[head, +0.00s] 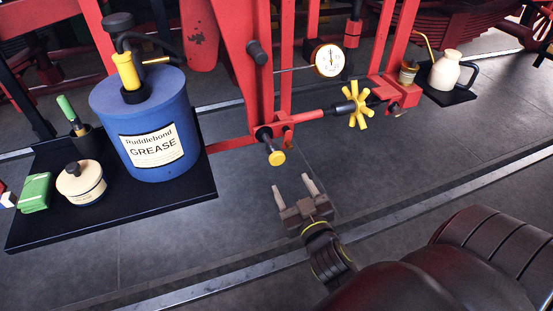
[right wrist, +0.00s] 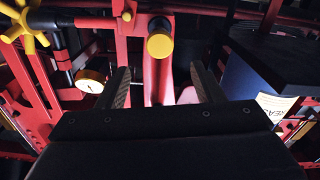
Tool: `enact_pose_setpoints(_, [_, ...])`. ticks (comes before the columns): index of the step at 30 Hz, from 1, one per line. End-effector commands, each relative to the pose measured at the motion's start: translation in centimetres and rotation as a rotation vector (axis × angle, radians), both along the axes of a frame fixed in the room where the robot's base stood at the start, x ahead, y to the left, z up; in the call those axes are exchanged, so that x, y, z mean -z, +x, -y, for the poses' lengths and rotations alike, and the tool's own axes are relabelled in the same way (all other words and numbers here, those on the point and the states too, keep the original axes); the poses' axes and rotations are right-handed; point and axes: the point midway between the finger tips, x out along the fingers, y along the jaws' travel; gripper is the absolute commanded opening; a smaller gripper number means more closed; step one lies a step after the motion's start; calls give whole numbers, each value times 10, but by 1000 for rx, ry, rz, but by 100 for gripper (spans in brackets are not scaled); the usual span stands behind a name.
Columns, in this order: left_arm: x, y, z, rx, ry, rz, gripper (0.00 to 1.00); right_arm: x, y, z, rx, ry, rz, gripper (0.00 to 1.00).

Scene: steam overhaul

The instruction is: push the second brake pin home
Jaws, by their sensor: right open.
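A brake pin with a round yellow end (head: 277,158) sticks out of the lower red joint in the head view. Its yellow end also shows in the right wrist view (right wrist: 160,44), between and beyond the fingers. How deep the pin sits is hard to tell. A dark peg (head: 257,52) sticks out of the red upright (head: 235,60) higher up; I cannot tell whether it is another brake pin. My right gripper (head: 292,184) is open and empty, apart from the yellow end and just below it in the head view. My left gripper is out of view.
A blue grease drum (head: 150,105) stands on a black shelf (head: 110,222) at the left, with a tin (head: 82,182) and a green box (head: 36,192). A yellow handwheel (head: 357,103) and gauge (head: 328,61) are right of the pin. The floor around my gripper is clear.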

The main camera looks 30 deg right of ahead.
Motion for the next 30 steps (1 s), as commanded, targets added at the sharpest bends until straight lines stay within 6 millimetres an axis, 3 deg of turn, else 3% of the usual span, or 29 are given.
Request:
enact_pose_setpoints(15, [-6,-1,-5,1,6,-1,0,-1,88,21,-1,-3,-1,61])
enact_pose_setpoints(21, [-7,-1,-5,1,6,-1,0,0,104,25,-1,0,-2,61])
enact_pose_setpoints(30, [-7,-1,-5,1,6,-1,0,0,107,26,-1,0,-2,61])
